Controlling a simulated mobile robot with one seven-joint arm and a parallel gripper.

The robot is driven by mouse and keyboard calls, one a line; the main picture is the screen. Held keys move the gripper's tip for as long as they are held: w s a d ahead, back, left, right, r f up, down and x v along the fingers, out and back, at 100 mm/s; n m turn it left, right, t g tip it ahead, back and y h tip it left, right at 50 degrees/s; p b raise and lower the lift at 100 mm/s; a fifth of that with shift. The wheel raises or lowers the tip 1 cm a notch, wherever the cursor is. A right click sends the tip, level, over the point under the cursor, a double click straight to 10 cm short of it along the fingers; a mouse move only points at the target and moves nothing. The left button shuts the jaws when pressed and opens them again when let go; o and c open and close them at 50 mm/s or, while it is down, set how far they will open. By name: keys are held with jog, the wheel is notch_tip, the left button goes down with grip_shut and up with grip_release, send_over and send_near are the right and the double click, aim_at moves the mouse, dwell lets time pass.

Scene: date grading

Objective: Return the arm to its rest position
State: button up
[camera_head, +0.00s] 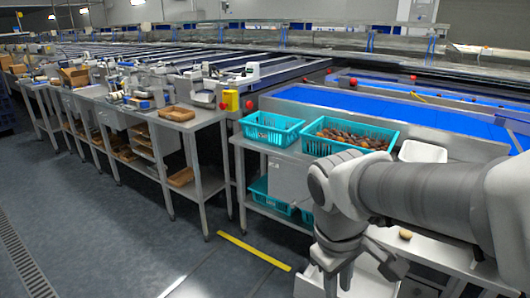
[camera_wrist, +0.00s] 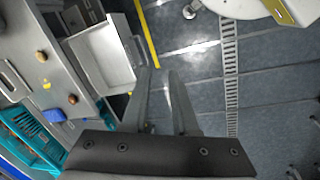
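My arm (camera_head: 425,190) reaches in from the right in the head view. It bends down at the wrist, in front of the steel bench. My gripper (camera_head: 338,284) hangs below the wrist at the bottom of that view. In the wrist view my gripper (camera_wrist: 159,72) shows two grey fingers with a clear gap between them. Nothing is between them, and the dark floor (camera_wrist: 200,75) lies beyond. The fingertips appear beside a pale open drawer or tray (camera_wrist: 122,55), apparently without touching it, though the exact distance cannot be told.
A teal crate of dates (camera_head: 327,152) and another teal crate (camera_head: 262,138) stand on the bench. A white tray (camera_head: 422,151) is right of them, partly behind my arm. A loose date (camera_head: 405,234) lies on the worktop. Open floor (camera_head: 110,245) is at left.

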jog(key=s+d+r+m+t+y+p, duration=0.1)
jog(key=s+r+m+t+p, duration=0.1)
jog(key=r+p, duration=0.4)
jog(key=s+r+m+t+p, duration=0.2)
jog(key=r+m+p, duration=0.2)
jog(key=r, duration=0.8)
jog(key=shift+d+m+t+y+p, duration=0.3)
jog(key=shift+d+y+p, duration=0.1)
jog(key=shift+p, duration=0.7)
jog(key=shift+d, duration=0.15)
